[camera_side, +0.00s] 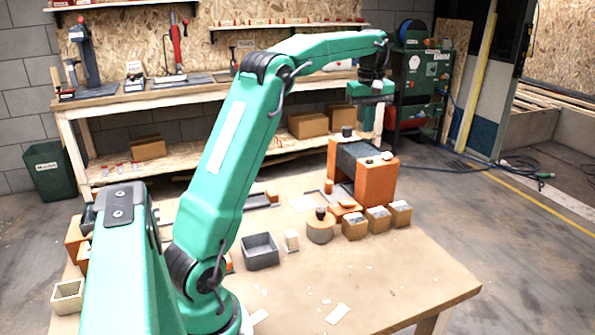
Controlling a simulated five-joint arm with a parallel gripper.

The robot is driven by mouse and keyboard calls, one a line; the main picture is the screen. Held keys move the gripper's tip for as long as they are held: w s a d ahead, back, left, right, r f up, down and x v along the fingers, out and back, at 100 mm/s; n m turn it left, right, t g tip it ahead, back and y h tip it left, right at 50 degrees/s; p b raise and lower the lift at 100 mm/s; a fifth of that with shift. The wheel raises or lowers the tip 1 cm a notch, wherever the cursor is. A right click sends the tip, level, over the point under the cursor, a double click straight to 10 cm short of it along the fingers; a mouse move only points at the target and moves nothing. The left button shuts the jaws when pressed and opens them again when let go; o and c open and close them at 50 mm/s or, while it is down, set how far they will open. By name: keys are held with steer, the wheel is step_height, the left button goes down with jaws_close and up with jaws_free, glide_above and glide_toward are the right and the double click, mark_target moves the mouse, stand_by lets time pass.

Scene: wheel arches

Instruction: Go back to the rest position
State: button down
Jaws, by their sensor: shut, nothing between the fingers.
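My green arm stands on the wooden work table (400,275) and reaches up and to the right. My gripper (370,115) hangs from the arm's end at the upper right. It points down, is shut and holds nothing. It appears high above the table, near the orange arch block (376,182) with a dark top in this view. The exact gap between them cannot be told from this one view.
A grey open box (260,251), a round tan piece with a black knob (320,229) and several small wooden blocks (378,218) stand mid-table. A cream box (68,297) is at the left. The table's front right is mostly clear. A workbench (190,92) stands behind.

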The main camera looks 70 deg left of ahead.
steer(key=s+d+r+m+t, duration=0.1)
steer(key=s+d+r+m, duration=0.1)
steer(key=s+d+m, duration=0.45)
steer(key=s+d+r+m+t, duration=0.15)
steer(key=s+d, duration=0.25)
steer(key=d, duration=0.5)
steer(key=s+d+f+m+t, duration=0.1)
steer(key=s+d+f+m, duration=0.3)
steer(key=s, duration=0.3)
steer(key=s+d+f+m+t, duration=0.1)
steer(key=s+d+f+m, duration=0.2)
steer(key=s, duration=0.5)
steer(key=shift+d+f+m, duration=0.4)
steer(key=shift+d+f, duration=0.5)
steer(key=shift+d, duration=0.05)
